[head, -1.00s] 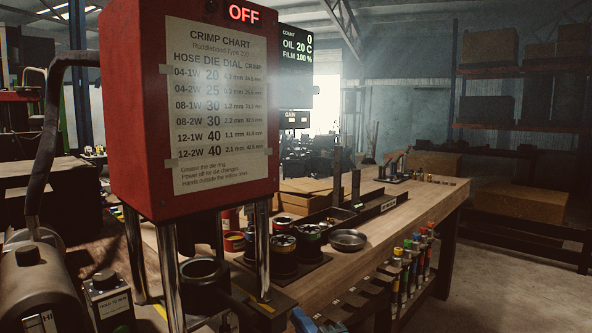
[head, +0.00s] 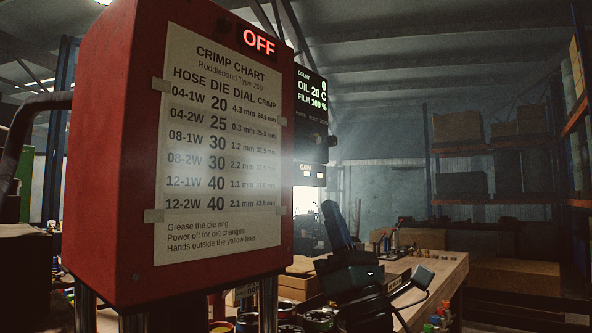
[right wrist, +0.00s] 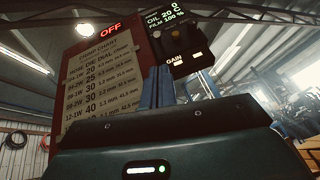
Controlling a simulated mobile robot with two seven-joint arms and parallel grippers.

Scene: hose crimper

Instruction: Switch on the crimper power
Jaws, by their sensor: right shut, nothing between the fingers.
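The crimper's red housing (head: 105,170) fills the left half of the head view, with a crimp chart (head: 215,150) taped to its front. Its red display (head: 258,41) reads OFF; the same display shows in the right wrist view (right wrist: 110,30). A dark panel (head: 311,100) with OIL and FILM readouts is to its right, above a small GAIN box (head: 309,173). My right gripper (head: 331,208) is shut and empty, pointing up just right of the housing, below the GAIN box (right wrist: 185,58). I cannot make out a power switch. My left gripper is out of view.
A wooden workbench (head: 452,268) with dies and small parts runs behind my right gripper. Shelving (head: 485,205) with boxes stands at the far right. A dark hose (head: 25,130) curves at the housing's left side.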

